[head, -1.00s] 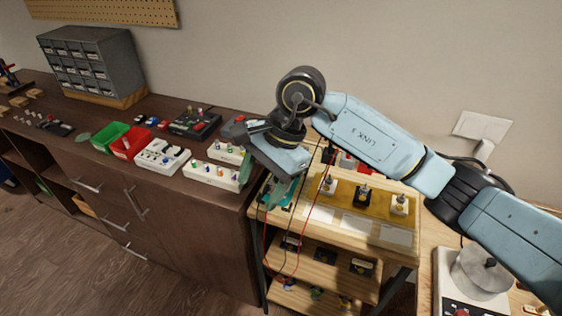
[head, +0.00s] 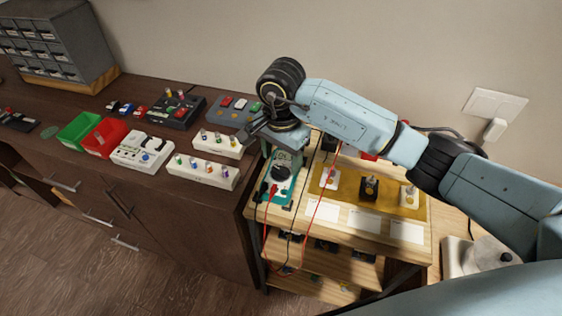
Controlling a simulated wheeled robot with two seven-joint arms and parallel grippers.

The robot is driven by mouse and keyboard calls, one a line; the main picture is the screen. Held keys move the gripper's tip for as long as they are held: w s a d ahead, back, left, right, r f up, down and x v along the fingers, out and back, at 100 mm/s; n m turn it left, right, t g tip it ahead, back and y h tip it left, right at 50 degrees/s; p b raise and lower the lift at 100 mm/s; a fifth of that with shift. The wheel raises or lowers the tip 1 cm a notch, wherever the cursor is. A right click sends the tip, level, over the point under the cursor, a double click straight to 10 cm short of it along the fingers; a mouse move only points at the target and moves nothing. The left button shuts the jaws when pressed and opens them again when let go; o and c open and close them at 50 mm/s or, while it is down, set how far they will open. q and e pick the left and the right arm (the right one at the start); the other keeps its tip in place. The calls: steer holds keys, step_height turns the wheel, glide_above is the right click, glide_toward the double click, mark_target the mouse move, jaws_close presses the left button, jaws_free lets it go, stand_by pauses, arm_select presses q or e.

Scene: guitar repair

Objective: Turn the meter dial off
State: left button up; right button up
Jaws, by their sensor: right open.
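The teal meter (head: 282,188) lies at the left end of the small wooden stand's top. Its dark round dial (head: 281,173) and small grey display (head: 284,156) show; I cannot read the dial's setting. A red and a black lead run from its near end and hang down. My right gripper (head: 262,139) is open and empty, just beyond and up-left of the meter, apart from the dial as seen here. The wrist partly hides the gripper. My left gripper is not in view.
White switch boxes (head: 203,176) stand on the dark cabinet left of the stand. A yellow mat (head: 338,195) with several small parts lies right of the meter. Hanging leads (head: 318,220) cross the stand's front. Green and red bins (head: 104,140) stand further left.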

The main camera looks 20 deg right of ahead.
mark_target(280, 172)
steer(key=shift+f, duration=1.05)
steer(key=shift+w+f, duration=0.1)
steer(key=shift+f, duration=0.15)
steer(key=shift+c, duration=0.4)
steer(key=c, duration=0.9)
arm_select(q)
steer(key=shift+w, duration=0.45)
